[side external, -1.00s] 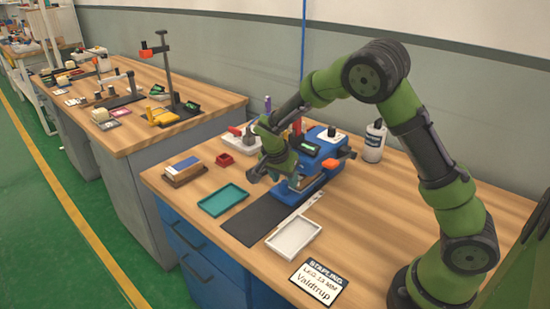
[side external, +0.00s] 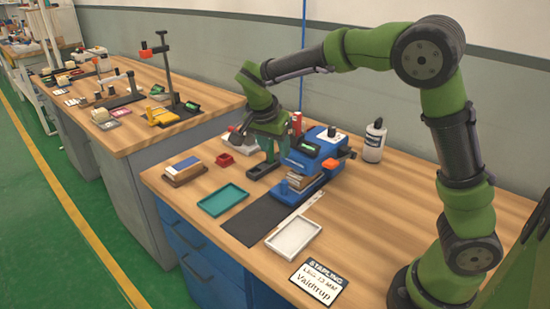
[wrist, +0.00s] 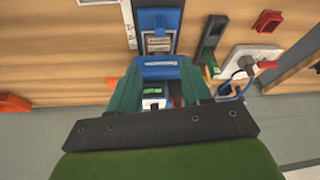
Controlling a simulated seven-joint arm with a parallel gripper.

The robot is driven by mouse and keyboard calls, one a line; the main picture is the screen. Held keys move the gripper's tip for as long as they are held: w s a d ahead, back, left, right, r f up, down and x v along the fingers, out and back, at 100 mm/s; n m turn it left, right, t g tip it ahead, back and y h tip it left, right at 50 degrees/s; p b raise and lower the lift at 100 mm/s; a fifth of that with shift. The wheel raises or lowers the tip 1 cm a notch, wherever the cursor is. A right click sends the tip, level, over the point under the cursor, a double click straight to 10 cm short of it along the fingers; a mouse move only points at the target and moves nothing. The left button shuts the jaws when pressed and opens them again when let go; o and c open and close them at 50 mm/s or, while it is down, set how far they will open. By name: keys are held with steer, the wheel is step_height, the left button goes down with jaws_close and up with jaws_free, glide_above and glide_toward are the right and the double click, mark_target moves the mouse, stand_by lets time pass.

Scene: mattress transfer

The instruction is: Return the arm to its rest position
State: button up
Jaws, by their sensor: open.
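My arm is raised and bent over the bench, and my gripper (side external: 266,147) points down at the left of the blue stapling machine (side external: 330,150). The gripper is open and its jaws are empty. In the wrist view, its two green fingers (wrist: 160,82) stand apart, with parts of the blue machine (wrist: 157,66) visible between and beyond them. A small brown stack (side external: 298,181) sits in the machine's lower slot. Whether the fingers are clear of the things behind them is hard to tell.
A teal tray (side external: 223,200), white tray (side external: 293,237) and dark mat (side external: 254,221) lie in front. A brown box (side external: 184,170), red bin (side external: 225,160) and white bottle (side external: 375,141) stand nearby. The bench's right side is mostly bare.

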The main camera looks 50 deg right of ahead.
steer(key=s+a+r+n+t+y, duration=0.1)
steer(key=s+r+n+t+y, duration=0.1)
steer(key=s+n, duration=0.2)
steer(key=s+a+r+n+t+y, duration=0.2)
steer(key=s+n, duration=0.2)
steer(key=s, duration=0.5)
steer(key=s+a+r+n+t+y, duration=0.2)
steer(key=s+n, duration=0.1)
steer(key=s, duration=0.4)
steer(key=shift+a+n+y, duration=0.25)
steer(key=shift+n+y, duration=0.05)
steer(key=shift+n, duration=0.1)
